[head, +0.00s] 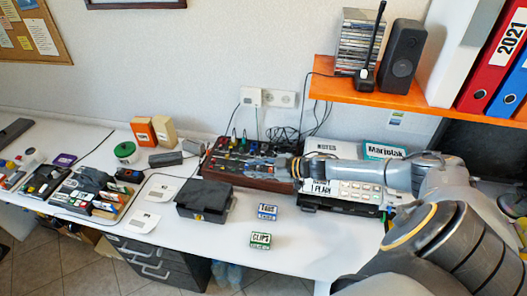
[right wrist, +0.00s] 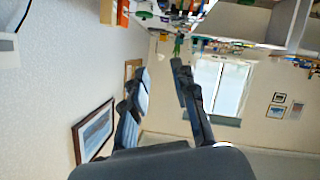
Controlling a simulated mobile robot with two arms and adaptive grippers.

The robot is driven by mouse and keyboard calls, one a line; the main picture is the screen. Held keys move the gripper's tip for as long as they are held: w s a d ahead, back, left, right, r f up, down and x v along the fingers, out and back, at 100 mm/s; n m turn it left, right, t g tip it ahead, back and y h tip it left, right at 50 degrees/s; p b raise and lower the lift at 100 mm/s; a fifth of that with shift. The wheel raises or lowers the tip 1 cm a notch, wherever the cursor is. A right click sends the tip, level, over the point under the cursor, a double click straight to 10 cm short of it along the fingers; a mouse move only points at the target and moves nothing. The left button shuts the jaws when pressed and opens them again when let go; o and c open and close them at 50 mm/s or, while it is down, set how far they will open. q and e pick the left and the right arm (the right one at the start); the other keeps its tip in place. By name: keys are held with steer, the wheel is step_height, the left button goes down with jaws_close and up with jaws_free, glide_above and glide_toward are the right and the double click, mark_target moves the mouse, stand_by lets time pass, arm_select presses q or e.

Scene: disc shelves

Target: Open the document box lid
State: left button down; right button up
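A dark grey box (head: 203,203) with a flat lid stands on the white desk, left of the middle in the head view. It looks like the document box, and its lid appears shut. The box does not show clearly there. My left gripper is not in view.
The red-brown tray (head: 272,183) of small items stands right of the box. A blue-labelled tin (head: 267,212) and a green-labelled tin (head: 260,240) lie to its right. White cards (head: 143,221) and an organizer lie left. An orange shelf (head: 375,94) is above right.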

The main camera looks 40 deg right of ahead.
steer(key=shift+v, duration=1.9)
